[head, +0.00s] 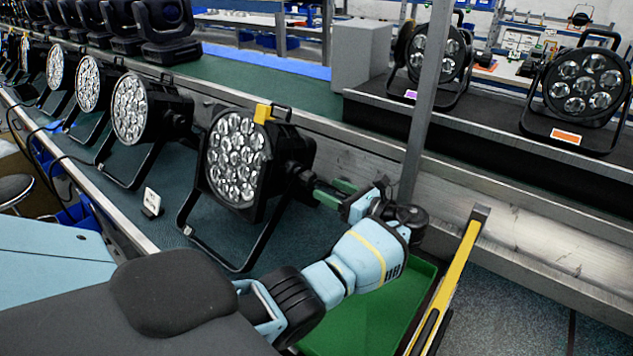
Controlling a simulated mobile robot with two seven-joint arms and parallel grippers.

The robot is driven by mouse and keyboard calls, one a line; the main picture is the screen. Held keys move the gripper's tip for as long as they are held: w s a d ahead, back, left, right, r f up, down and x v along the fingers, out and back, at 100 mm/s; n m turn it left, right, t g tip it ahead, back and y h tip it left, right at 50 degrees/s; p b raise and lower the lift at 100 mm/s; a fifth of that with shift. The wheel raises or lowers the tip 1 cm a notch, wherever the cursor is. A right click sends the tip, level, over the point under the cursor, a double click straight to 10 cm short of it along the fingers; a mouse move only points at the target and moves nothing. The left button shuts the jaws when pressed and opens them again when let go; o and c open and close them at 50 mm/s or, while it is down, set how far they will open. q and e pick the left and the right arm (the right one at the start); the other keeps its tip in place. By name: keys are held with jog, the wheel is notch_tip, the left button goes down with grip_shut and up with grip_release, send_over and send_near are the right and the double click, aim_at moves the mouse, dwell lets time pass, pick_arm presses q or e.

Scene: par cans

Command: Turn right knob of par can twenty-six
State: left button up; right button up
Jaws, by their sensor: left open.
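A black par can (237,160) with a round face of clear lenses stands on its floor bracket on the dark green bench. I take it as the task's par can; a small white card (151,202) stands beside it, its print too small to read. The right knob (305,177) is on the can's right side, dark and partly hidden. My left gripper (332,192), with green fingers, is open at that side, its fingers around or right beside the knob; I cannot tell if they touch it. My right gripper is not in view.
More par cans (130,108) stand in a row to the left. A grey post (425,100) rises just behind my left wrist. A green tray (372,310) and a yellow-and-black bar (458,265) lie to the right. Two par cans (587,82) stand on a raised black shelf.

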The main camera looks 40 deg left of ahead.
aim_at(313, 181)
pick_arm(q)
jog(key=shift+s+a, duration=0.15)
jog(key=shift+a, duration=1.2)
jog(key=shift+s+a, duration=0.1)
jog(key=shift+a, duration=1.25)
jog(key=shift+c, duration=0.3)
jog(key=c, duration=0.9)
